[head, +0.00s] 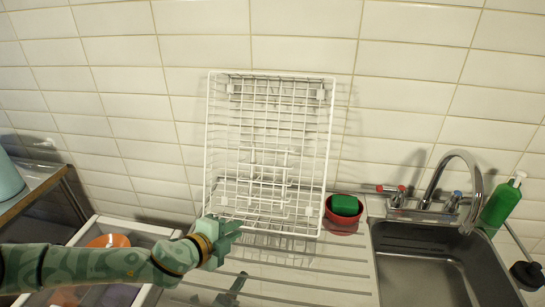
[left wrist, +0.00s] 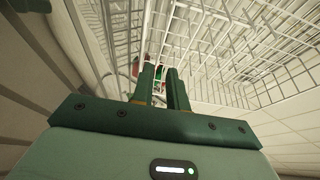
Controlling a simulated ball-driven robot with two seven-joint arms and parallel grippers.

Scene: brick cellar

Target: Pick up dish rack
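The white wire dish rack (head: 328,150) stands steeply tilted in front of the tiled wall, its open side facing me. Its lower end is over the ribbed draining board (head: 345,272); I cannot tell whether it touches the board. My left gripper (head: 230,231) is at the rack's lower left corner. In the left wrist view its two fingers (left wrist: 162,88) are close together with a narrow gap, among the rack's wires (left wrist: 205,40). They appear shut on the rim; the exact contact is hidden. My right gripper is not in view.
Close to the rack's lower right stands a red bowl (head: 341,222) with a green sponge (head: 345,205). Further right are a tap (head: 440,185), a sink (head: 425,265) and a green soap bottle (head: 500,202). A white bin (head: 130,228) stands at left.

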